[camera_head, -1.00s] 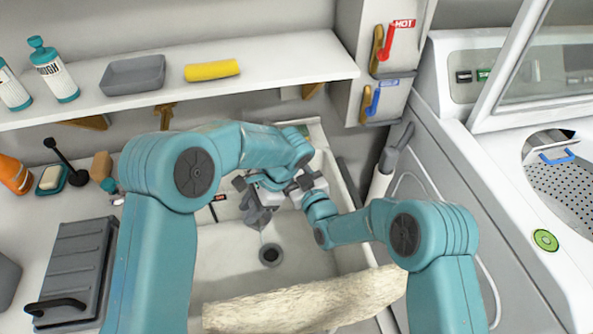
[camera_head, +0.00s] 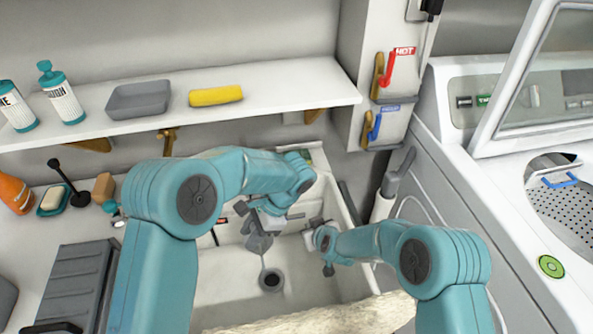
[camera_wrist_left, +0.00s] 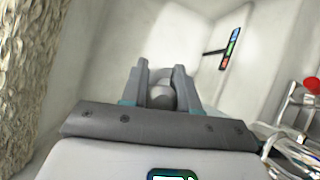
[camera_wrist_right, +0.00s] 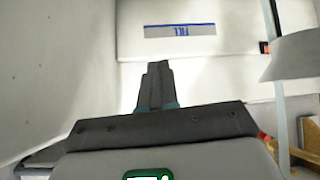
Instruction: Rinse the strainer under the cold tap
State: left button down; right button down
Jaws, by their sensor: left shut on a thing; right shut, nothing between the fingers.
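My left gripper (camera_head: 258,241) points down over the white sink (camera_head: 232,290), above the dark drain (camera_head: 271,281). It is shut on a small grey rounded piece (camera_wrist_left: 161,94), seen between its fingers in the left wrist view; I cannot tell if this is the strainer. A thin pale line runs from below these fingers towards the drain. My right gripper (camera_head: 308,238) is right of the left one, inside the sink; its fingers (camera_wrist_right: 157,86) are shut and empty in the right wrist view. The blue cold tap lever (camera_head: 375,125) is on the wall panel below the red hot lever (camera_head: 388,70).
A fluffy beige towel (camera_head: 330,318) lies across the sink's front. A shelf (camera_head: 285,82) above holds bottles, a grey tray (camera_head: 139,98) and a yellow roll (camera_head: 215,96). A washing machine (camera_head: 500,200) stands right. A FILL strip (camera_wrist_right: 180,30) marks the sink wall.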

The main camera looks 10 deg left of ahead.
jog(key=s+a+r+m+g+y, duration=0.2)
jog(key=a+r+m+g+y, duration=0.25)
jog(key=r+g+y, duration=0.2)
jog(key=w+d+r+m+t+y, duration=0.4)
jog(key=w+d+r+m, duration=0.1)
jog(key=w+d+r, duration=0.25)
jog(key=r+x, duration=0.1)
jog(key=x, duration=0.9)
jog(key=shift+w+a+f, duration=0.2)
jog(key=shift+w+f, duration=0.05)
jog(key=shift+f, duration=0.05)
jog(key=shift+s+a, duration=0.95)
jog(key=shift+a, duration=0.05)
